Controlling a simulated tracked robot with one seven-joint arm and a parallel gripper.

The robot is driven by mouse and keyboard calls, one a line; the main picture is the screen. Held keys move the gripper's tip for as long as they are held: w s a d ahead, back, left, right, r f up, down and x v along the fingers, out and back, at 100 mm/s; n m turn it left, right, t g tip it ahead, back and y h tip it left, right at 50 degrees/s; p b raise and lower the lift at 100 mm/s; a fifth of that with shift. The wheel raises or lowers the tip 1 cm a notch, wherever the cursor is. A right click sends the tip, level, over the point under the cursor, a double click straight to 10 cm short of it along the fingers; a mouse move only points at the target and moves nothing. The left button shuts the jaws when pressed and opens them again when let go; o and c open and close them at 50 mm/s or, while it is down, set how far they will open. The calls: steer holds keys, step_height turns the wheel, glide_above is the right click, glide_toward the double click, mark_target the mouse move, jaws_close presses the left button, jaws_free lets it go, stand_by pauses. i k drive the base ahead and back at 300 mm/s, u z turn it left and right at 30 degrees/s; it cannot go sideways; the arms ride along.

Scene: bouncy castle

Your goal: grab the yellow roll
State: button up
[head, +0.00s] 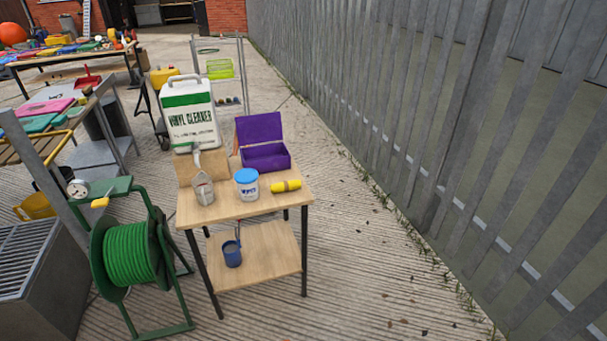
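The yellow roll (286,186) lies on its side near the front right part of a small wooden table's top (230,209). A darker band runs around its middle. It lies just right of a white tub with a blue lid (247,184), and in front of an open purple box (264,157). Nothing covers the roll. My gripper is not in view.
A grey metal scoop (204,190) and a large vinyl cleaner jug (190,115) stand left and behind. A blue mug-like container (232,253) sits on the lower shelf. A green hose reel (130,253) stands at left. Ground right of the table is clear up to the metal fence (440,120).

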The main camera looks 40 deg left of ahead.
mark_target(283, 187)
steer(key=u, duration=0.3)
steer(key=i, duration=1.05)
steer(key=u, duration=1.15)
steer(key=i, duration=0.85)
steer(key=u, duration=0.55)
steer(key=k, duration=0.9)
steer(key=u, duration=0.2)
steer(key=i, duration=0.9)
steer(key=z, duration=0.1)
